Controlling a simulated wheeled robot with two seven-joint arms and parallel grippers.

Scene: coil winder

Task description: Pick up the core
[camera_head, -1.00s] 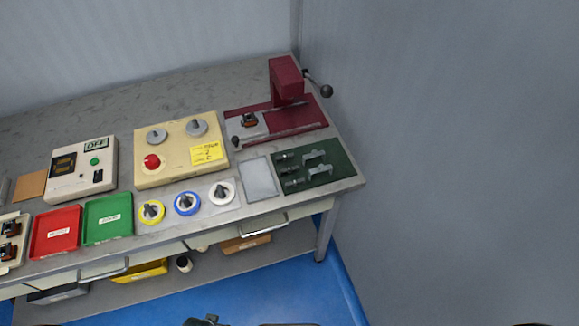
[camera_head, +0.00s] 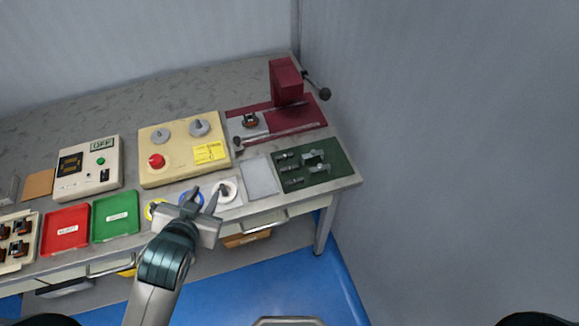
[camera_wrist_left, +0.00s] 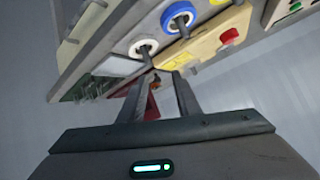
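A small dark core with orange-brown parts (camera_head: 250,120) sits on the grey block of the dark red press at the back right. Several similar cores (camera_head: 17,228) stand in a pale holder (camera_head: 6,265) at the far left. In the left wrist view a small orange-brown piece (camera_wrist_left: 153,83) shows between the fingertips, some distance beyond them. My left gripper (camera_head: 202,198) is open and empty, over the table's front edge by the blue and white spools, in front of the press. It also shows in the left wrist view (camera_wrist_left: 161,78). My right gripper is not in view.
The dark red press (camera_head: 287,85) has a lever at right. A cream control box (camera_head: 180,172), red tray (camera_head: 67,228), green tray (camera_head: 115,216) and green tool mat (camera_head: 335,163) fill the table. The white spool (camera_head: 232,190) is close to the gripper.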

